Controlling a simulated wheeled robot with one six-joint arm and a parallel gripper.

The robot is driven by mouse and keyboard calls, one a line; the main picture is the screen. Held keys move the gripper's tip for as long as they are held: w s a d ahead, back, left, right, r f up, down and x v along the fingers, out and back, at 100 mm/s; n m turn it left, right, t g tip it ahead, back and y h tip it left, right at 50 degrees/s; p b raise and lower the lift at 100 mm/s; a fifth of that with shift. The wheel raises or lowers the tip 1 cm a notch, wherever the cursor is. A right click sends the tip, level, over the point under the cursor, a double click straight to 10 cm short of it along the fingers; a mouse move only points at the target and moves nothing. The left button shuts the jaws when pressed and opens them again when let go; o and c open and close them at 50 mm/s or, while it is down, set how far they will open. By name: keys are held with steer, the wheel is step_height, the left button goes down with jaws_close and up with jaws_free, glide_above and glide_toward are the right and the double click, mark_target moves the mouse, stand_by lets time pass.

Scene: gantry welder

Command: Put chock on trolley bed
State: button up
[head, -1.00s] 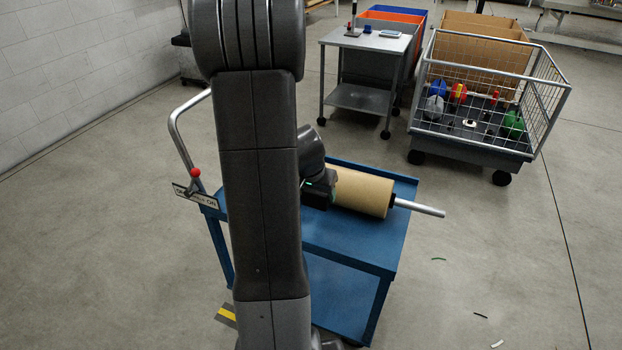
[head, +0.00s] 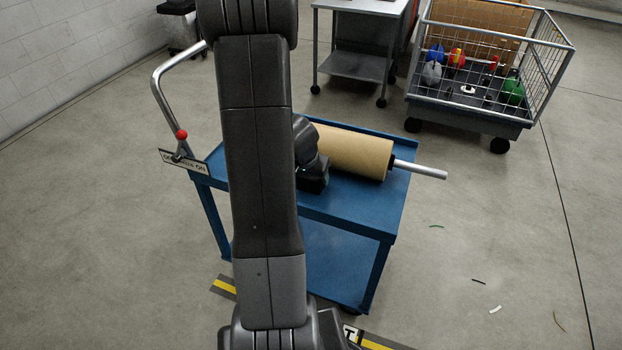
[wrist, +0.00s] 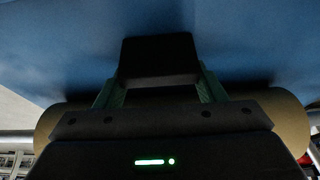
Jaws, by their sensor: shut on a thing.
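The chock (wrist: 160,62) is a black block between the green fingers of my gripper (wrist: 160,82) in the wrist view. The fingers are shut on its sides. The blue trolley bed (wrist: 255,45) fills the view behind it; I cannot tell whether the chock touches it. In the head view, the trolley bed (head: 345,213) carries a tan roll (head: 350,152) with a metal shaft. My gripper (head: 313,180) is at the roll's near side, low over the bed. The chock cannot be made out in the head view, and my arm covers the trolley's left part.
The trolley has a bent handle (head: 160,95) with a red knob (head: 182,134) and a sign at the left. A wire cage cart (head: 480,118) with coloured items stands at the back right beside a grey table (head: 355,65). The floor at the right is mostly clear.

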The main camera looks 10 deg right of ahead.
steer(key=o, duration=1.1)
steer(key=shift+f, duration=0.1)
steer(key=shift+o, duration=0.2)
steer(key=shift+r, duration=0.25)
steer(key=p+v, duration=0.4)
steer(key=v, duration=0.8)
